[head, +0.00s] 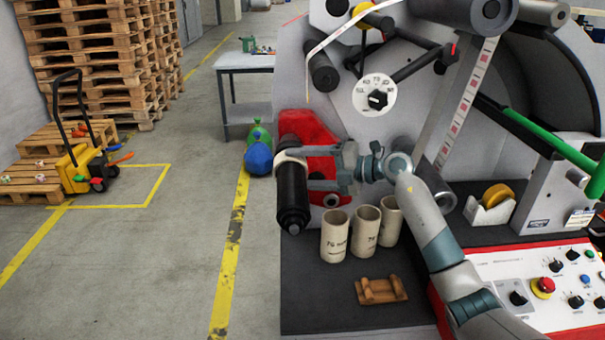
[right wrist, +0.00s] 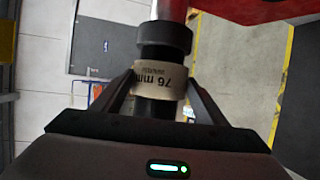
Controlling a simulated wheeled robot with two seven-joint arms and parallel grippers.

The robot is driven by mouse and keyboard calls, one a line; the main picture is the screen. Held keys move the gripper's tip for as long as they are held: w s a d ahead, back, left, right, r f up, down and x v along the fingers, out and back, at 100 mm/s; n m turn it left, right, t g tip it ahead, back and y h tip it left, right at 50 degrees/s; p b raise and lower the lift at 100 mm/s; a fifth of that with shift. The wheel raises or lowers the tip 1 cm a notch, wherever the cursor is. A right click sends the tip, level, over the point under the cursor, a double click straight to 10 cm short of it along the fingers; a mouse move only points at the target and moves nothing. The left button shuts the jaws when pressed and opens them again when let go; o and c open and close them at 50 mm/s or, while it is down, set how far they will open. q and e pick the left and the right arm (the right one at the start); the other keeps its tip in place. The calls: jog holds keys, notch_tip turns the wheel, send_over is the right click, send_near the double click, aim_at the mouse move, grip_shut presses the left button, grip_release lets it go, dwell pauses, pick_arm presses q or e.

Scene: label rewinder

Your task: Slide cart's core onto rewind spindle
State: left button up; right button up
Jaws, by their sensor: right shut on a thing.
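A pale core (head: 284,156) shows as a narrow light band around the black rewind spindle (head: 293,198) in the head view. My right gripper (head: 306,172) reaches it from the right and is shut on it. In the right wrist view the core (right wrist: 160,76), printed "76 mm", sits between the fingers of my right gripper (right wrist: 162,82). The black spindle (right wrist: 165,38) shows above and below the core there, so the core is around it. The contact inside the core is hidden. My left gripper is not in view.
A tape dispenser (head: 490,205) and control panel (head: 545,285) are at the right.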

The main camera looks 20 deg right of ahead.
jog(key=shift+w+d+b, duration=0.25)
jog(key=shift+w+b, duration=0.05)
jog(key=shift+w, duration=0.6)
jog(key=o, duration=1.1)
jog(key=shift+o, duration=0.2)
jog(key=shift+d, duration=0.1)
jog(key=s+d+r, duration=0.1)
jog(key=d, duration=0.5)
jog(key=shift+s+d+r, duration=0.2)
jog(key=shift+s+r, duration=0.05)
jog(key=shift+s, duration=0.15)
